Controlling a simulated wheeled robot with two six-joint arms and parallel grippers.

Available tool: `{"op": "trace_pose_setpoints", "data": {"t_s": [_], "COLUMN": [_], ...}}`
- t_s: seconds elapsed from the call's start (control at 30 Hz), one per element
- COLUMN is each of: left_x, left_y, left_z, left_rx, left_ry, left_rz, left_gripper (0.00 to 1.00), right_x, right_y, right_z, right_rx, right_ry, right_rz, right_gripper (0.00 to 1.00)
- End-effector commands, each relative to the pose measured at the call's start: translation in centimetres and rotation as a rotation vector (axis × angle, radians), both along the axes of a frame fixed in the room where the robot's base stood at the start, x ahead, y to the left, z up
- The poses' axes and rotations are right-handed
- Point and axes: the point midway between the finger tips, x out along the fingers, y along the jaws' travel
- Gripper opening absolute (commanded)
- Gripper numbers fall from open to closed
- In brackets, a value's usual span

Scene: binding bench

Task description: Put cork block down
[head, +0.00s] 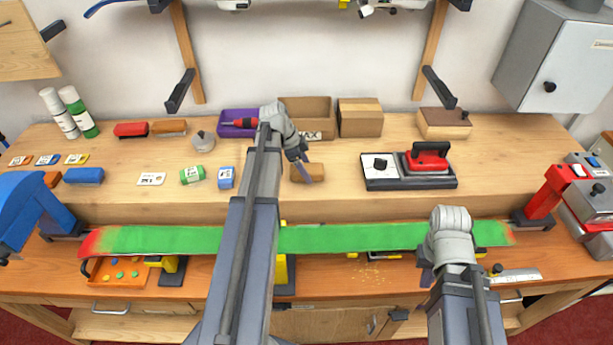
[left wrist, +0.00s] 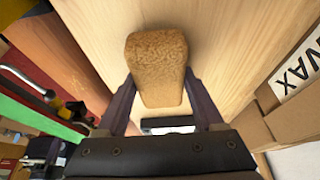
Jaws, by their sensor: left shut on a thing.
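In the left wrist view the cork block (left wrist: 157,60) shows large, with a grainy tan surface, between the two dark fingers. My left gripper (head: 303,172) is shut on it; its fingers (left wrist: 160,105) lie along the block's sides. The block is close to the wood, but I cannot tell whether it touches. My right gripper (head: 425,272) is low at the right, pointing down beside the green ski, and its fingers are mostly hidden.
A green ski (head: 350,238) with a red tip runs along the front. A cardboard box marked WAX (head: 310,108), a purple tray (head: 235,118) and another box (head: 360,118) stand behind. Bare wood surrounds the block.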

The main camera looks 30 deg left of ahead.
Motion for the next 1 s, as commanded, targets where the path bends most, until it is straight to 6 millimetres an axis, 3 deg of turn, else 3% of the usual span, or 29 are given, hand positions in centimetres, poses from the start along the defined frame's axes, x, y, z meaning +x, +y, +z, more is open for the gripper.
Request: {"op": "trace_pose_setpoints", "data": {"t_s": [0.03, 0.47, 0.5, 0.73, 1.0], "left_x": [0.0, 0.0, 0.0, -0.08, -0.24], "left_y": [0.0, 0.0, -0.01, -0.05, -0.15], "left_z": [-0.84, -1.13, -0.93, -0.94, -0.99], "left_rx": [0.0, 0.0, 0.0, 0.0, -0.001], "left_ry": [0.0, 0.0, 0.0, 0.002, 0.005], "left_rz": [0.0, 0.0, 0.0, -0.001, -0.003], "left_gripper": [0.25, 0.25, 0.74, 0.99, 0.99], "right_x": [0.0, 0.0, 0.0, 0.0, 0.0], "right_y": [0.0, 0.0, 0.0, 0.0, 0.0], "right_z": [-0.85, -1.13, -0.93, -0.94, -0.97], "right_rx": [0.0, 0.0, 0.0, 0.0, 0.0], "right_ry": [0.0, 0.0, 0.0, 0.0, 0.0], "right_rz": [0.0, 0.0, 0.0, 0.0, 0.0], "right_gripper": [0.0, 0.0, 0.0, 0.0, 0.0]}}
